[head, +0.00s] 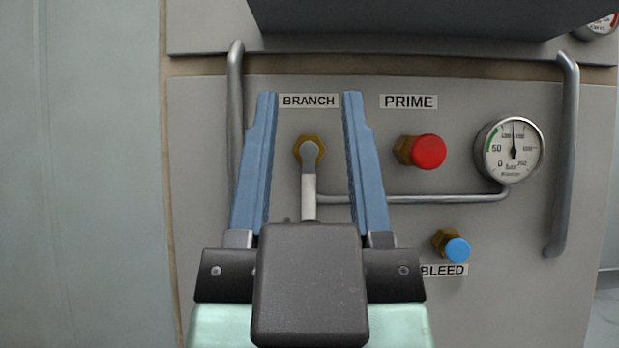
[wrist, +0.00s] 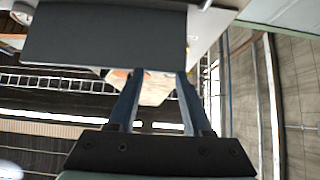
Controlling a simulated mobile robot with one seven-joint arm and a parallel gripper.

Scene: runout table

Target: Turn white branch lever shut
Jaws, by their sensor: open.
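The white branch lever (head: 309,190) hangs straight down from its brass hex fitting (head: 310,151), below the BRANCH label (head: 308,101) in the head view. Its pivot arm is grey and its sleeve is white; the lower end is hidden behind my gripper body. My gripper (head: 309,105) is open, with its two blue fingers on either side of the lever in the picture. I see no contact between fingers and lever, and their depth from the panel is hard to tell. The wrist view also shows the gripper's open fingers (wrist: 161,75); the lever cannot be made out there.
To the right are a red PRIME knob (head: 429,151), a pressure gauge (head: 513,149) and a blue BLEED knob (head: 457,249). A thin pipe (head: 430,198) runs from behind the fingers to the gauge. Vertical handles stand at left (head: 235,120) and right (head: 564,150). A dark ledge (head: 400,18) overhangs the top.

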